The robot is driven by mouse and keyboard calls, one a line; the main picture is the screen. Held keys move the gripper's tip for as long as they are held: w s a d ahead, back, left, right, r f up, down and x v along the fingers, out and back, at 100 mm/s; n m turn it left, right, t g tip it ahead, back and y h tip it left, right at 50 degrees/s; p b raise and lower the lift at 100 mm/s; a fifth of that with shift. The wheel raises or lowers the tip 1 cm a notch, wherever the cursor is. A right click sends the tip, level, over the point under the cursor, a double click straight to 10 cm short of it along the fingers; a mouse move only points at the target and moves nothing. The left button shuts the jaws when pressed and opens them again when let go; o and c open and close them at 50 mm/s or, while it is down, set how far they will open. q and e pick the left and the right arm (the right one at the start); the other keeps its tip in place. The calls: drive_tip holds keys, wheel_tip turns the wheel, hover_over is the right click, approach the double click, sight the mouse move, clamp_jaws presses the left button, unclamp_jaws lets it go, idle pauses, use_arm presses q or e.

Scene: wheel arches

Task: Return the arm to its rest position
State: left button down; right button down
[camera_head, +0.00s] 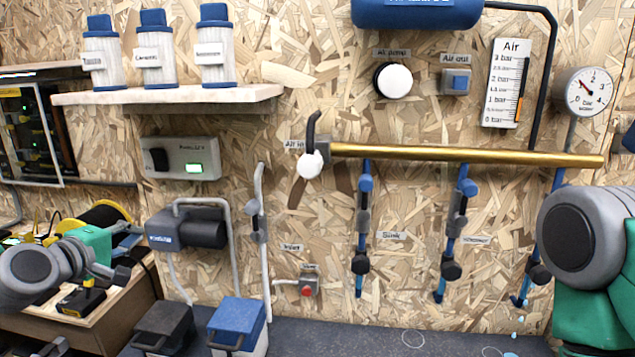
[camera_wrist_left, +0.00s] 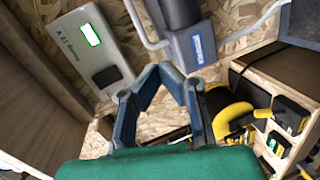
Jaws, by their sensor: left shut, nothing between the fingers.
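My left arm, grey and green, comes in at the lower left of the head view. Its gripper (camera_head: 128,238) is in front of the wooden bench and the panel wall, below the grey control box. In the left wrist view the dark blue fingers of the left gripper (camera_wrist_left: 166,70) come together at the tips with nothing between them. They point towards the wall near the grey box and the pump. My right arm shows only as large grey and green links at the right edge of the head view; its gripper is out of view.
The control box (camera_head: 180,158) with a green light also shows in the wrist view (camera_wrist_left: 92,50). A wooden bench (camera_head: 115,318) holds yellow tools. Two bins, one black (camera_head: 163,327) and one blue (camera_head: 238,325), stand on the dark worktop. A brass pipe (camera_head: 460,154) crosses the wall.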

use_arm(q)
drive_tip(key=s+d+f+m+g, duration=0.4)
drive_tip(key=s+f, duration=0.2)
drive_tip(key=f, duration=0.5)
drive_tip(key=s+d+f+m+g, duration=0.3)
drive_tip(key=s+d+f, duration=0.3)
drive_tip(key=f, duration=0.5)
drive_tip(key=s+f+m+g+y, duration=0.1)
drive_tip(key=s+f+m+g, duration=0.2)
drive_tip(key=s, duration=1)
drive_tip(key=s+f+m+g+y, duration=0.1)
drive_tip(key=s+f+m+g, duration=0.3)
drive_tip(key=s+f, duration=0.5)
drive_tip(key=s+m, duration=0.1)
drive_tip(key=s, duration=0.3)
drive_tip(key=shift+d+f+m+g, duration=0.3)
drive_tip(key=shift+d, duration=0.05)
drive_tip(key=shift+s, duration=0.1)
drive_tip(key=shift+d, duration=0.1)
